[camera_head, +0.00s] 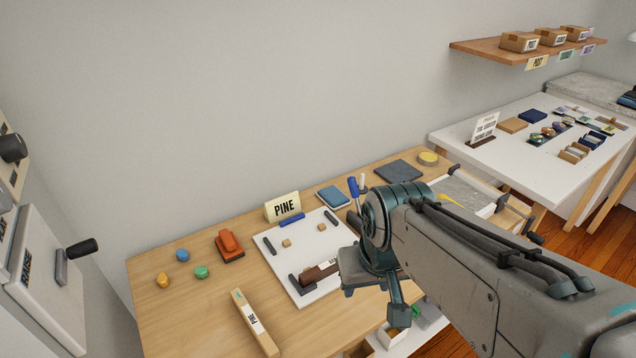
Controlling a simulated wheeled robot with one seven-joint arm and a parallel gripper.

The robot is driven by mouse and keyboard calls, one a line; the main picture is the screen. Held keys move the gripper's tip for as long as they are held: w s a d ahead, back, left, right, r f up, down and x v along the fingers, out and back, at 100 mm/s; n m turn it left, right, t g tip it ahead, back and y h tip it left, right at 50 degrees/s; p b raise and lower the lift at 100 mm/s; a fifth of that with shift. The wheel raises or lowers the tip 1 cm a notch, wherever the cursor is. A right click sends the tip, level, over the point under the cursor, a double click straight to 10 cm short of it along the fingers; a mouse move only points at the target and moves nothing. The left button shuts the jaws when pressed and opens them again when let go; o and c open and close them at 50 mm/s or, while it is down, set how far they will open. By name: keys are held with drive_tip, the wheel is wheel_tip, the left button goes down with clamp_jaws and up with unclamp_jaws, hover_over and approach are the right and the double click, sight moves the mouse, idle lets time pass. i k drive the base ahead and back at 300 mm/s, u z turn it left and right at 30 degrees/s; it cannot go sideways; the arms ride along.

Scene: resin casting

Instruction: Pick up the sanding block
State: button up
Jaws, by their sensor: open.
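An orange block on a darker base (229,245), which looks like the sanding block, lies on the left half of the wooden table (175,325). It stands apart from the white board. My gripper (378,296) is open and hangs over the right side of the white board, well to the right of the orange block. I see nothing between its fingers. My arm hides part of the table's right side.
The white board (316,242) holds dark strips, small wooden cubes and a brown labelled piece (318,273). A "PINE" sign (283,206) stands behind it. A labelled wooden strip (254,322) and yellow, blue and green pieces (201,272) lie near the orange block.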

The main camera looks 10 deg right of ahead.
sight(228, 245)
drive_tip(key=u, duration=0.75)
